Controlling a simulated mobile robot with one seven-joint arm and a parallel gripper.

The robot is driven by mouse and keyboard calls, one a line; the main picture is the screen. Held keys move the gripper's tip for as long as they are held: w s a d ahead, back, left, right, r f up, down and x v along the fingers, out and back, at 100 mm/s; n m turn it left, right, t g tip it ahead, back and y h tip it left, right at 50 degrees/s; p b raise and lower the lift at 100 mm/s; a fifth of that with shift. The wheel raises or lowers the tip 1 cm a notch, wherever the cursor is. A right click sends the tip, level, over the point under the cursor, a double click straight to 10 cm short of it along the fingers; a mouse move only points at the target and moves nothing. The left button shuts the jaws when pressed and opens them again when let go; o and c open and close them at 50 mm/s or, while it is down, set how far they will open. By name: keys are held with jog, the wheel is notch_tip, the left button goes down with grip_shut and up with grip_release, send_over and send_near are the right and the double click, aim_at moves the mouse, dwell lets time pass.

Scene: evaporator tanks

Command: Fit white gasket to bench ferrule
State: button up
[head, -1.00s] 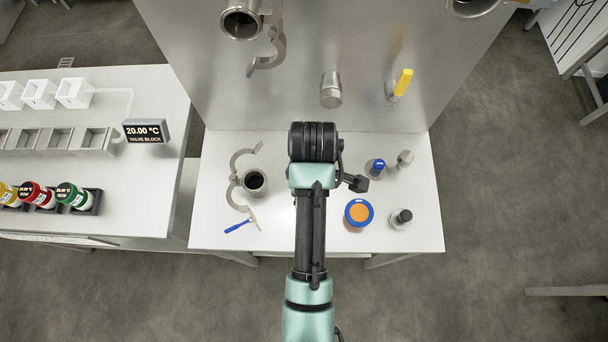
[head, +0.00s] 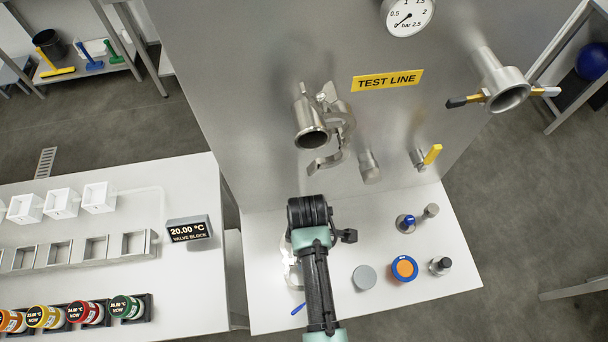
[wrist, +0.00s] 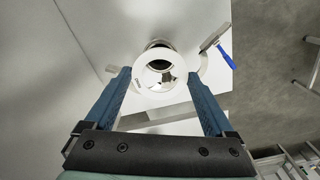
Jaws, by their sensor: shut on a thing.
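In the wrist view my gripper (wrist: 159,74) has its two blue fingers on either side of the white gasket (wrist: 143,72), a pale ring, and is shut on it. Through and behind the ring I see the dark mouth and metal rim of the bench ferrule (wrist: 157,44). The gasket is in front of the ferrule in this view; I cannot tell whether they touch. In the head view my arm hides the gripper, gasket and ferrule. Part of the open clamp (head: 289,250) shows left of the arm.
Right of my arm on the bench are a grey disc (head: 364,277), a blue-and-orange round item (head: 404,268) and small fittings. The steel panel with a pipe stub (head: 310,135) and hanging clamp rises behind.

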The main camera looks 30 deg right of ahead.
jog(key=shift+r+p, duration=0.1)
jog(key=shift+p, duration=0.2)
notch_tip(320, 180, down, 6)
jog(key=b, duration=0.4)
jog(key=shift+w+a+r, duration=0.1)
jog(key=shift+p, duration=0.3)
dwell(1.5)
jog(key=shift+f+b, duration=0.8)
jog(key=shift+f, duration=0.25)
jog(key=o, duration=1)
jog(key=shift+r, duration=0.1)
notch_tip(320, 180, up, 6)
jog(key=p, duration=0.6)
